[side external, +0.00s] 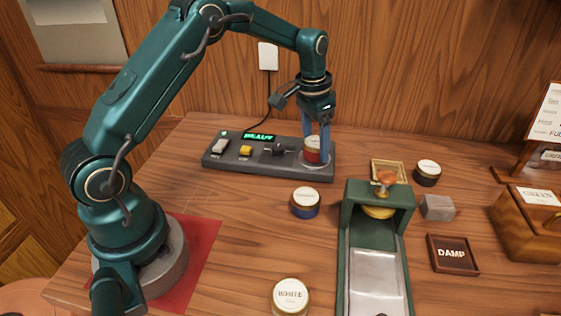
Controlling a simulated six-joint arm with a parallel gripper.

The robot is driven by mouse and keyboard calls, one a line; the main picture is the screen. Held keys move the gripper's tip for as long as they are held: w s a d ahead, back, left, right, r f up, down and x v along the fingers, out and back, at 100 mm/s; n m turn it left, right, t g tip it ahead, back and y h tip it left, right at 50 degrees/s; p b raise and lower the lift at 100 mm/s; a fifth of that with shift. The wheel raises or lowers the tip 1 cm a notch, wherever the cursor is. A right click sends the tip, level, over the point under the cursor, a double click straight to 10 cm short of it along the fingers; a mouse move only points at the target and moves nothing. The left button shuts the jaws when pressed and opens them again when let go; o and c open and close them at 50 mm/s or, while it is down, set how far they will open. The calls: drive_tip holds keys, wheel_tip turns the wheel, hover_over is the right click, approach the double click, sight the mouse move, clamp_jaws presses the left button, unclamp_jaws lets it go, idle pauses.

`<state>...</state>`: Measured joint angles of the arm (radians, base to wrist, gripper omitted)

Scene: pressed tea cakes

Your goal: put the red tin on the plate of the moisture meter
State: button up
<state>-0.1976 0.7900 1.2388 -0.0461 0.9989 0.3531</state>
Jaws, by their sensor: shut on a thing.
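The red tin (312,157) has a pale lid and a red band. It is between the blue fingers of my gripper (316,146), which points straight down and is shut on it. The moisture meter (230,160) is a dark box with a lit green display, a white switch, a yellow button and a black knob. Its round plate (321,166) is at the right end. The tin is upright at the plate; I cannot tell whether its base touches the plate.
A blue tin (305,203), a white tin (290,296) and a dark tin (427,173) stand on the table. A green press (352,225) stands right of centre. A grey block (437,207), a DAMP tray (452,255) and a wooden GREEN box (530,235) are at the right.

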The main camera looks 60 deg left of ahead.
sight(310, 143)
drive_tip(key=shift+f, duration=0.2)
drive_tip(key=o, duration=1.4)
wheel_tip(310, 143, up, 12)
drive_tip(key=s, duration=0.2)
drive_tip(key=s+d+r+t, duration=0.2)
drive_tip(key=s+d+r, duration=0.25)
drive_tip(key=s, duration=0.45)
drive_tip(key=s+f, duration=0.1)
drive_tip(key=s, duration=0.3)
drive_tip(key=s+d+f+n+t, duration=0.1)
drive_tip(key=s+f, duration=0.1)
drive_tip(key=s, duration=0.2)
drive_tip(key=s+d+f+t, duration=0.1)
drive_tip(key=s, duration=0.3)
drive_tip(key=shift+d+f+n, duration=0.2)
drive_tip(key=shift+f+n, duration=0.1)
drive_tip(key=shift+f, duration=0.05)
